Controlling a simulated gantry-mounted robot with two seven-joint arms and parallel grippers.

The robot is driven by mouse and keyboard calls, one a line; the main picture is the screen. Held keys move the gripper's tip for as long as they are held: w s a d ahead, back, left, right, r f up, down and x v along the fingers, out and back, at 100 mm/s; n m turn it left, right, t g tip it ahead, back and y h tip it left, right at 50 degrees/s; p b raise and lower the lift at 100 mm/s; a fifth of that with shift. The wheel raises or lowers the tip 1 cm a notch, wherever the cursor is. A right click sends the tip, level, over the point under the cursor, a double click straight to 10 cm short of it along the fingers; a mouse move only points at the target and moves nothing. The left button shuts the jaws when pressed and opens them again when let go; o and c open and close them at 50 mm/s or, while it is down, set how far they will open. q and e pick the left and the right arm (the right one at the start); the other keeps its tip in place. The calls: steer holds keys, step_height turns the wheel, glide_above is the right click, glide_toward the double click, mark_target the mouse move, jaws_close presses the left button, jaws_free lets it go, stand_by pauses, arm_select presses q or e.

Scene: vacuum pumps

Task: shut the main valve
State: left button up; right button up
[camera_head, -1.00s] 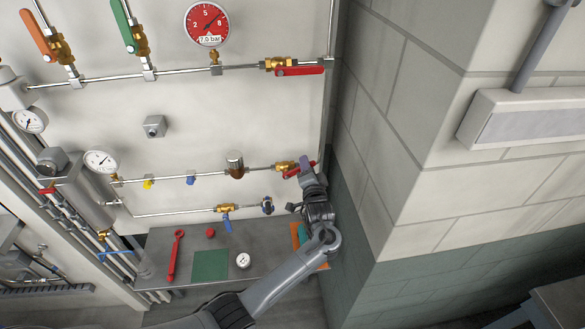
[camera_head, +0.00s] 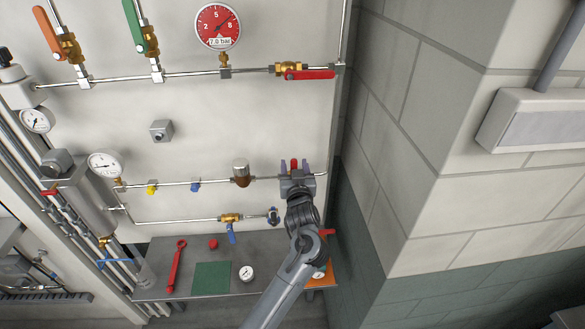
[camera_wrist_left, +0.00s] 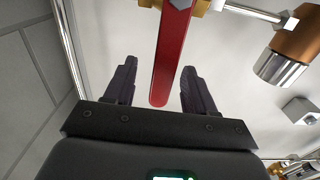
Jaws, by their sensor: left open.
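A valve with a red lever (camera_head: 294,164) sits at the right end of the middle pipe. My left gripper (camera_head: 295,168) is in front of it, open, with one finger on each side of the lever. In the left wrist view the red lever (camera_wrist_left: 172,50) runs between the two dark fingers (camera_wrist_left: 158,70), with a visible gap to each. Its brass valve body (camera_wrist_left: 205,5) shows only at the top edge. A second red-levered valve (camera_head: 308,75) is on the upper pipe, its lever lying along the pipe. No label tells which is the main valve. My right gripper is out of view.
A red gauge (camera_head: 218,26) reads 7.0 bar. A brown-and-steel fitting (camera_head: 241,174) is left of my gripper. A blue-levered valve (camera_head: 231,229) sits below. A grey bench (camera_head: 220,249) holds a red wrench (camera_head: 176,267) and a green mat (camera_head: 212,278). A block wall (camera_head: 420,150) is close right.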

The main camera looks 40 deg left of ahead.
arm_select(q)
steer(key=shift+s+d, duration=0.1)
steer(key=shift+d, duration=0.05)
steer(key=shift+p+v, duration=0.65)
steer(key=shift+v, duration=0.15)
steer(key=shift+s+d, duration=0.1)
steer(key=shift+p+v, duration=1.5)
steer(key=shift+v, duration=1.4)
steer(key=shift+f, duration=0.15)
